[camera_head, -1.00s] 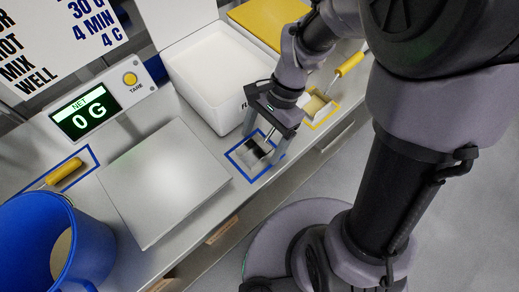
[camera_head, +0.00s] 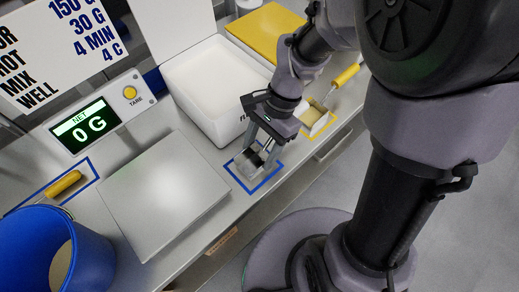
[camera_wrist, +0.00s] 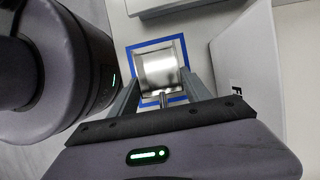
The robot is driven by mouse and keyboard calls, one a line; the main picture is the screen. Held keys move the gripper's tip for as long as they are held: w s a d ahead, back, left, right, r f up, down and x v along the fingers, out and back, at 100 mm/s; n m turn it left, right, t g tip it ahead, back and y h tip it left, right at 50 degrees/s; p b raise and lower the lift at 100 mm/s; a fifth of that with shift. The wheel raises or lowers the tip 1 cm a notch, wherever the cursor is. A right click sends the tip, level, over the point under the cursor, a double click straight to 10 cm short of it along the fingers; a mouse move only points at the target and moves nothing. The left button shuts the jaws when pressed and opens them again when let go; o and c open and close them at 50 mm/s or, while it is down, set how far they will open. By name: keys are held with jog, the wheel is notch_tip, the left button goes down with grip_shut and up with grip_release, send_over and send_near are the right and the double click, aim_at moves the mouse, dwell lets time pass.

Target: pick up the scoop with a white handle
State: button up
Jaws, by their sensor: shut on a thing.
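A metal scoop (camera_head: 246,163) is at the blue-outlined square on the bench, below my gripper (camera_head: 262,158). In the wrist view its shiny rounded bowl (camera_wrist: 161,72) lies within the blue outline, and a short shaft runs back between my fingers. My gripper (camera_wrist: 163,92) is shut on the scoop. The scoop's handle is hidden by my gripper, so its colour does not show. I cannot tell whether the bowl touches the bench.
A yellow-handled scoop (camera_head: 346,76) lies in a yellow outline to the right. A white open bin (camera_head: 190,92) stands just behind my gripper.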

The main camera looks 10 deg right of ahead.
jog(key=shift+s+d+r+p, duration=0.1)
jog(key=shift+d+r+p, duration=0.15)
jog(key=shift+r, duration=0.35)
jog(key=shift+s+d+r+p, duration=0.1)
jog(key=shift+r+p, duration=0.2)
jog(key=shift+r, duration=0.3)
jog(key=s+d+r+p, duration=0.1)
jog(key=s+d+p, duration=0.2)
jog(key=s+d, duration=0.4)
jog(key=d, duration=0.6)
jog(key=shift+s+d+p, duration=0.15)
jog(key=shift+d+p, duration=0.05)
jog(key=shift+p, duration=0.15)
